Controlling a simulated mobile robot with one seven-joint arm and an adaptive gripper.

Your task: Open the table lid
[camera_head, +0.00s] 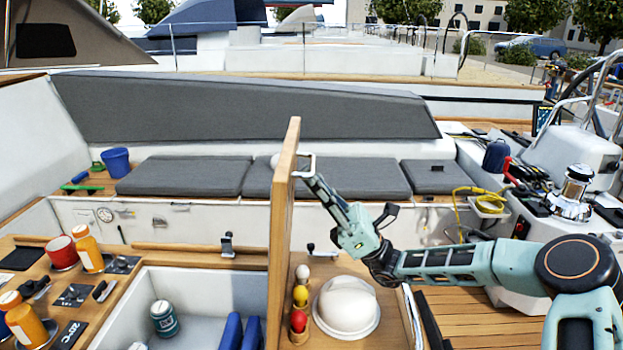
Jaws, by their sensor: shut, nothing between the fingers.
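The wooden table lid (284,230) stands upright, seen nearly edge-on in the middle of the head view. A pale loop-shaped handle (304,165) shows at the upper right side of the lid. My gripper (314,184) comes from the right, with its shut fingertips close to the lid's right face, just below the handle. I cannot tell whether they touch it. Left of the lid, the table's white compartment (200,282) lies uncovered, with a teal can (164,319) and blue items (232,332) inside.
Right of the lid, a white dome (346,304) and several small coloured pieces (300,296) stand on the wooden top. Orange bottles (88,250) and a red cup (62,252) stand at left. A grey-cushioned bench (190,175) runs behind. A winch (572,192) stands at right.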

